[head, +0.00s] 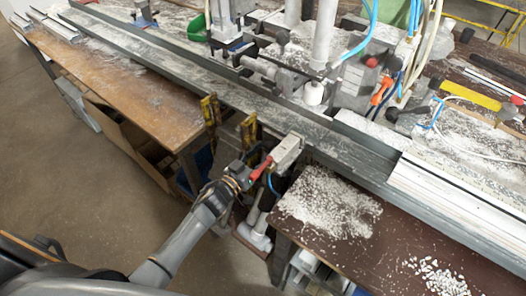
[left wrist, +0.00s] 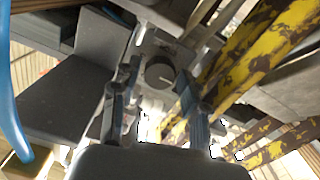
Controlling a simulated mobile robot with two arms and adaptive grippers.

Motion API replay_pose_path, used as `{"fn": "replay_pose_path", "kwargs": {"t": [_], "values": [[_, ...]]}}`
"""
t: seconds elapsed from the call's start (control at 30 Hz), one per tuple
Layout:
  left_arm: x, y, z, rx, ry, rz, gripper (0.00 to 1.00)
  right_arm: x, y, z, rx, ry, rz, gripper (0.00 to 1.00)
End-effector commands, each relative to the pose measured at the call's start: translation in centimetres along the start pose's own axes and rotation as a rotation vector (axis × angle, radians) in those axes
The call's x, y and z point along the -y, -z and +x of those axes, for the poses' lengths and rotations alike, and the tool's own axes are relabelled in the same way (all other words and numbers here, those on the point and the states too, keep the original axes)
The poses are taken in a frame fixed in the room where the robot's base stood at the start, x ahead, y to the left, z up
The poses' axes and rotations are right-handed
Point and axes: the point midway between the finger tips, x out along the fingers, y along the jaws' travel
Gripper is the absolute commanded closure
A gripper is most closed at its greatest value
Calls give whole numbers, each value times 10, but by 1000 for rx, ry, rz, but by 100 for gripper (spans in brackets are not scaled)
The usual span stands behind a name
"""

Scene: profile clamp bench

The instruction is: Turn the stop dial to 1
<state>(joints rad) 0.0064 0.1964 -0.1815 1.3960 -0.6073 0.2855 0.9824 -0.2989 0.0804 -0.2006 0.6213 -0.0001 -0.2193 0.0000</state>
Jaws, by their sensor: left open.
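The stop dial (left wrist: 160,72) is a dark round knob with a pale pointer line, on a light grey plate in the left wrist view. The line points towards the right of that picture; no numbers are readable. My left gripper (left wrist: 158,88) is open, with one finger on each side of the dial; I cannot tell whether they touch it. In the head view my left gripper (head: 248,170) is at the bench's front edge, beside a grey box with a red lever (head: 262,168). The dial cannot be made out there. My right gripper is not in view.
Worn yellow bars (left wrist: 215,75) stand close to the right of the fingers; yellow-black posts (head: 210,110) show in the head view. A long grey profile rail (head: 180,62) runs along the bench. White chips (head: 328,202) cover the brown top at right. Open floor lies at left.

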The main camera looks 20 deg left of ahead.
Motion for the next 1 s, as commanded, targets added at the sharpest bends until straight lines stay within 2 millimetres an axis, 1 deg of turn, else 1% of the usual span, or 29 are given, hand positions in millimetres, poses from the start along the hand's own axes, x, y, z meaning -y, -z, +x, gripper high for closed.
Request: {"fn": "replay_pose_path", "kwargs": {"t": [0.17, 0.27, 0.3, 0.37, 0.4, 0.57, 0.73, 0.87, 1.0], "values": [[0, 0, 0, 0, 0, 0, 55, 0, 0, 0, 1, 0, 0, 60], [0, 0, 0, 0, 0, 0, 74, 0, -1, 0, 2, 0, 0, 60], [0, 0, 0, 0, 0, 0, 82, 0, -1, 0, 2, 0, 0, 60], [0, 0, 0, 0, 0, 0, 94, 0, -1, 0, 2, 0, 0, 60], [0, 0, 0, 0, 0, 0, 97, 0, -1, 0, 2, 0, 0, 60], [0, 0, 0, 0, 0, 8, 97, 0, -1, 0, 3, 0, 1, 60], [0, 0, 0, 0, 0, 51, 97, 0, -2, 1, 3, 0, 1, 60], [0, 0, 0, 0, 0, 120, 97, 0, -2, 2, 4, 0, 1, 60], [0, -1, 0, 0, 0, 227, 97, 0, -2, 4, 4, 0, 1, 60]]}}
